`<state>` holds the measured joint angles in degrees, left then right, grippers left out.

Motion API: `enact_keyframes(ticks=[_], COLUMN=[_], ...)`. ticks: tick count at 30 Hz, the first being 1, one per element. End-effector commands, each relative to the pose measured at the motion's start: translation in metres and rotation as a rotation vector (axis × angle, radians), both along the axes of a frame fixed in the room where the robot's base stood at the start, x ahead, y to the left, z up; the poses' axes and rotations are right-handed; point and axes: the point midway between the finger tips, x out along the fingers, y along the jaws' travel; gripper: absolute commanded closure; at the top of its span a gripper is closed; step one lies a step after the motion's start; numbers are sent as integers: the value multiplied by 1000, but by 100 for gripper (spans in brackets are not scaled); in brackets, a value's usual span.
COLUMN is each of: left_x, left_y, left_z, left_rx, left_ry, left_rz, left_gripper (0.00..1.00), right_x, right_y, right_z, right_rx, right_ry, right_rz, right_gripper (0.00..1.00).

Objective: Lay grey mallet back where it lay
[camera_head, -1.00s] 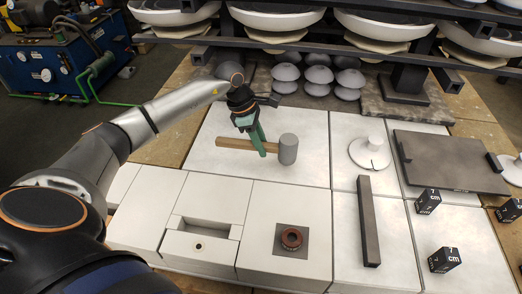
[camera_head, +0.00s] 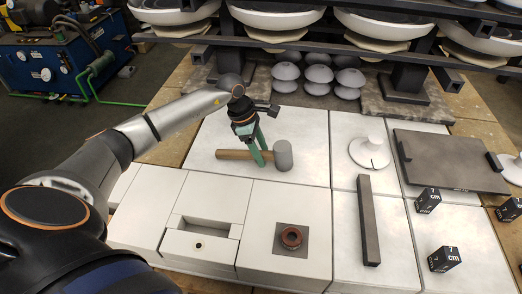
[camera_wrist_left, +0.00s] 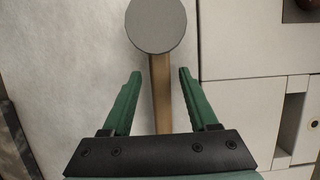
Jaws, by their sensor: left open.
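The grey mallet (camera_head: 283,155) lies on the large white panel, its wooden handle (camera_head: 232,155) pointing left and its grey head at the right. My left gripper (camera_head: 258,158) is over the handle close to the head, with its green fingers pointing down. In the left wrist view the gripper (camera_wrist_left: 158,75) is open, one finger on each side of the handle (camera_wrist_left: 161,95) with a gap on both sides. The mallet's round grey head (camera_wrist_left: 156,25) lies just beyond the fingertips. My right gripper is not in view.
A dark bar (camera_head: 369,220), a white disc-shaped insulator (camera_head: 369,152) and a dark plate (camera_head: 452,162) are to the right. Black marked cubes (camera_head: 444,260) stand at the right front. Several grey insulators (camera_head: 318,75) stand behind.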

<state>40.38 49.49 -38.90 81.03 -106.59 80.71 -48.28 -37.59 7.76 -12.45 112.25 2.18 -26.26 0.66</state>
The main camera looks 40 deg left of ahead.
Motion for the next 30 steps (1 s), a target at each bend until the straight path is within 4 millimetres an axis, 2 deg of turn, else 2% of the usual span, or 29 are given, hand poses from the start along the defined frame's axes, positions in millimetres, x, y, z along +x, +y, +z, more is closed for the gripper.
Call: enact_keyframes(ticks=[7, 15, 21, 25, 30], left_x=[-1, -9, -14, -16, -17], left_y=[5, 21, 31, 34, 36], left_z=[14, 69, 102, 113, 117], left_rx=[2, 2, 2, 0, 0], left_ry=[-2, -4, -3, -2, 0], left_rz=[1, 2, 1, 0, 0], left_gripper=[40, 40, 40, 40, 40], right_x=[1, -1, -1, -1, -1], right_y=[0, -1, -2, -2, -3], right_z=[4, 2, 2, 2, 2], right_rx=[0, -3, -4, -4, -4], right_ry=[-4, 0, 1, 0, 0], right_rz=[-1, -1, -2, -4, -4], right_gripper=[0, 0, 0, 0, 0])
